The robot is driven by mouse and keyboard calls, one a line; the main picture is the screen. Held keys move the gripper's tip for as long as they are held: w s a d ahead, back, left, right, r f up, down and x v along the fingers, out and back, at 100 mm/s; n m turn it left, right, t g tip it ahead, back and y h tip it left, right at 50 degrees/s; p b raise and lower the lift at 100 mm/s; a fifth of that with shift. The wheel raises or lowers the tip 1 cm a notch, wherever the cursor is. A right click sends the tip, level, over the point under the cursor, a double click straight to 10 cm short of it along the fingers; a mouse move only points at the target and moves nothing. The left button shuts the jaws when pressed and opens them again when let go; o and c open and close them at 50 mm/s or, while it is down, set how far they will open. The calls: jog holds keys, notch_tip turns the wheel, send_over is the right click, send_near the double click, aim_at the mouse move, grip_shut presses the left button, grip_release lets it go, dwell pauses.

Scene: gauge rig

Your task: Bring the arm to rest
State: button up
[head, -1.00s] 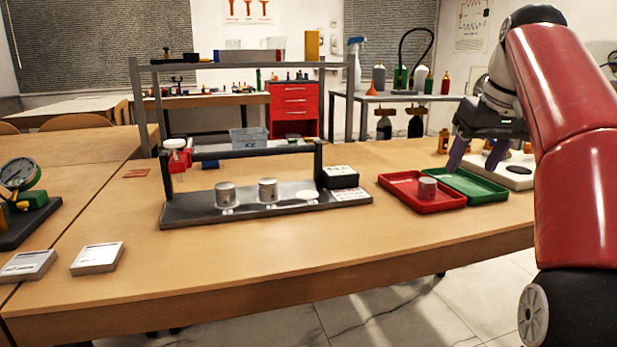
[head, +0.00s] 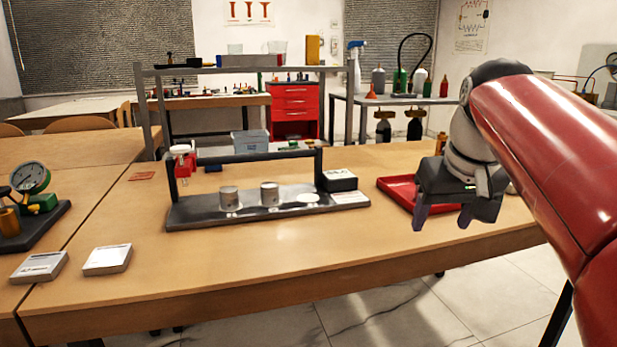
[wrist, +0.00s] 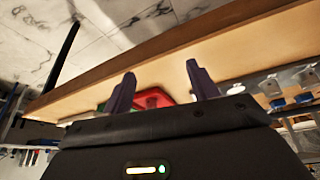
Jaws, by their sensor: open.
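My gripper (head: 441,217) is open and empty at the right of the head view, in front of the red tray and near the table's front edge. In the wrist view its two dark fingers (wrist: 160,86) stand apart with nothing between them. My red arm comes in from the right. The red tray (head: 397,184) is partly hidden behind my gripper. It also shows between the fingers in the wrist view (wrist: 152,98). The green tray and the cylinder in the red tray are hidden in the head view.
White blocks (head: 107,259) lie at the left. A pressure gauge (head: 30,175) stands far left. The table front (head: 300,248) is clear.

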jog(key=s+a+f+p, duration=0.1)
jog(key=s+a+f, duration=0.1)
jog(key=s+f, duration=0.6)
jog(key=s+a+f+p, duration=0.1)
jog(key=s+a+f, duration=0.2)
jog(key=s+f, duration=0.4)
notch_tip(320, 180, down, 3)
jog(key=shift+s+r+t, duration=0.1)
jog(key=shift+s+t, duration=0.25)
jog(key=shift+t, duration=0.05)
jog(key=shift+a, duration=0.1)
